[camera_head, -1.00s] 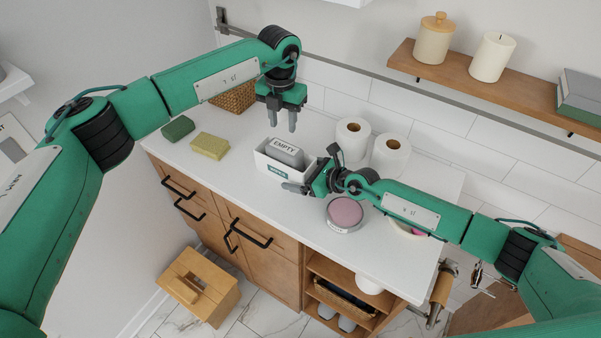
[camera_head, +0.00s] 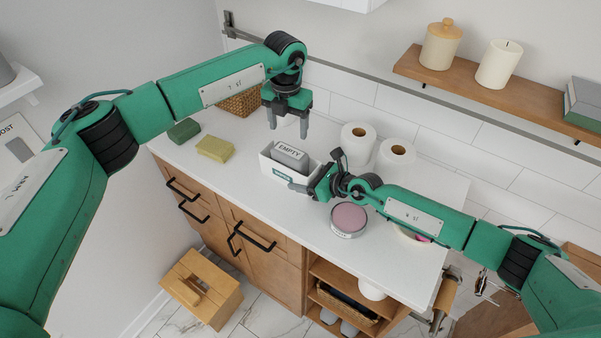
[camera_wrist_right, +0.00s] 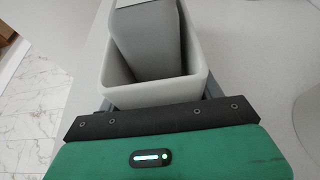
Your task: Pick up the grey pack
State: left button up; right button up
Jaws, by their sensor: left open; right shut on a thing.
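The grey pack (camera_head: 290,154), labelled EMPTY, stands tilted inside a white open box (camera_head: 272,171) on the counter. In the right wrist view the pack (camera_wrist_right: 147,42) leans inside the box (camera_wrist_right: 150,93), its lower part hidden by the near wall. My right gripper (camera_head: 303,188) is shut on the box at its right end, with parts of its fingers showing beside the box walls. My left gripper (camera_head: 288,133) is open and empty, pointing down above and slightly behind the pack, apart from it.
A round pink-topped tin (camera_head: 348,218) is near the front edge, by my right arm. A yellow sponge (camera_head: 215,148), a green block (camera_head: 184,131) and a wicker basket (camera_head: 240,103) are to the left. The counter's front left is clear.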

aim_at(288, 152)
pick_arm(q)
jog(key=o, duration=0.6)
jog(key=shift+s+a+f+m+t+h, duration=0.3)
jog(key=shift+s+a+f+t, duration=0.05)
jog(key=shift+s+t, duration=0.1)
jog(key=f+t, duration=0.1)
jog(key=f, duration=0.2)
jog(key=f+h, duration=0.1)
jog(key=f, duration=0.2)
jog(key=w+f+m+t+h, duration=0.1)
jog(key=f, duration=0.3)
jog(key=shift+d+t, duration=0.35)
